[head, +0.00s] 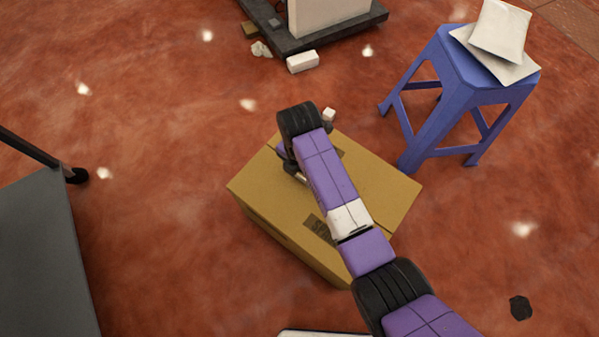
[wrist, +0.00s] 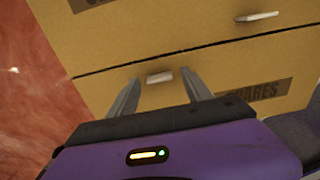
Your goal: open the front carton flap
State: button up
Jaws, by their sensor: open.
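The carton (head: 375,195) is a brown box on the red floor in the middle of the head view, under my arm. In the wrist view its top shows two flaps meeting at a dark seam. The nearer flap (wrist: 220,80) carries a small pale tab (wrist: 160,77) close to the seam and a dark printed label. The farther flap (wrist: 160,35) has another pale tab (wrist: 257,16). I cannot tell for sure which flap is the front one. My gripper (wrist: 158,82) is open, its two fingers on either side of the nearer tab, apart from it. In the head view my arm hides the fingers.
A blue stool (head: 465,75) with white packets (head: 497,35) stands at the upper right. A dark platform (head: 325,32) lies at the top, with a white block (head: 303,62) beside it. A grey cart (head: 40,255) stands at left. Open floor surrounds the carton.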

jog(key=shift+c, duration=0.5)
grip_shut()
dwell(0.8)
